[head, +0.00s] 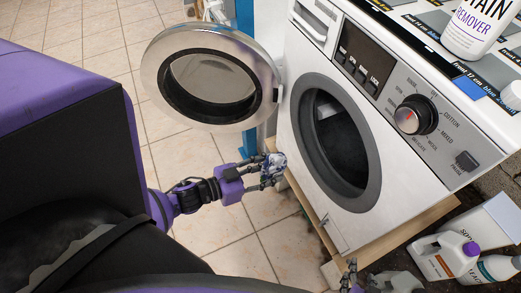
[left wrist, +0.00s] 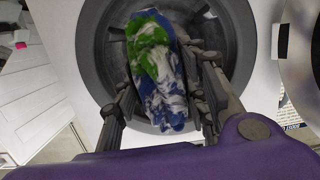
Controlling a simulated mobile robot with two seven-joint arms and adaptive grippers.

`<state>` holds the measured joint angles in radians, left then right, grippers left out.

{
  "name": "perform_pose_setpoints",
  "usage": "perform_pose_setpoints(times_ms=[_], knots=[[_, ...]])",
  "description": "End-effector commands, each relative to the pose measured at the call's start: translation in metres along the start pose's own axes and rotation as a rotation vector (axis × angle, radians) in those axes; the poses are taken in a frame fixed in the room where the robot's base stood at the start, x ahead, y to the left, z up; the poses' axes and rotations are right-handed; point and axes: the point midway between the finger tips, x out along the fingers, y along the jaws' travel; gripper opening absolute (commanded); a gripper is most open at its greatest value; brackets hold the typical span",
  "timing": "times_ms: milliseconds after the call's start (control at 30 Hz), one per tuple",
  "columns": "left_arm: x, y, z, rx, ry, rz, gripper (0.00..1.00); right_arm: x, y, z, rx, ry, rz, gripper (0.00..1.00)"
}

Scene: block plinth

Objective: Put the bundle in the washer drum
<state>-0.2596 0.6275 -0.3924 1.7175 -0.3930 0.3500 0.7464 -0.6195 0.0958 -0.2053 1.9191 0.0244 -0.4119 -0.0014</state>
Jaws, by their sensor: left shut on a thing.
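The bundle (left wrist: 158,75) is a rolled cloth in blue, green and white. My left gripper (head: 268,172) is shut on it, with fingers on both sides of it in the left wrist view (left wrist: 160,95). In the head view the bundle (head: 277,161) shows only as a small pale and blue patch between the fingers. It is in front of the left rim of the washer drum opening (head: 340,135), outside the drum in that view. The round washer door (head: 212,80) stands open to the left. My right gripper (head: 362,280) is at the bottom edge, only partly visible.
The white washer (head: 430,160) stands on a wooden plinth (head: 425,222). A stain remover bottle (head: 476,28) stands on its top. Bottles and a white box (head: 492,222) stand at the lower right. Tiled floor (head: 200,155) is clear on the left.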

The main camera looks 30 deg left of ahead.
Motion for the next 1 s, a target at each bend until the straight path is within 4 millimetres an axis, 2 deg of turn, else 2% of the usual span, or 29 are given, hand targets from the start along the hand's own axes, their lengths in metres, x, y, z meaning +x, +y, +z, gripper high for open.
perform_pose_setpoints(times_ms=[100,800,1000], knots=[[0.02,0.0,-0.004,0.001,0.004,0.001,0.11,0.0,0.0,-0.001,0.0,0.001,0.0,0.4],[0.125,0.0,-0.019,0.001,0.003,0.002,0.11,0.0,0.001,-0.002,-0.001,0.004,0.002,0.4],[0.154,0.001,-0.021,-0.001,0.002,0.002,0.11,0.001,0.002,0.003,-0.001,-0.004,0.002,0.4]])
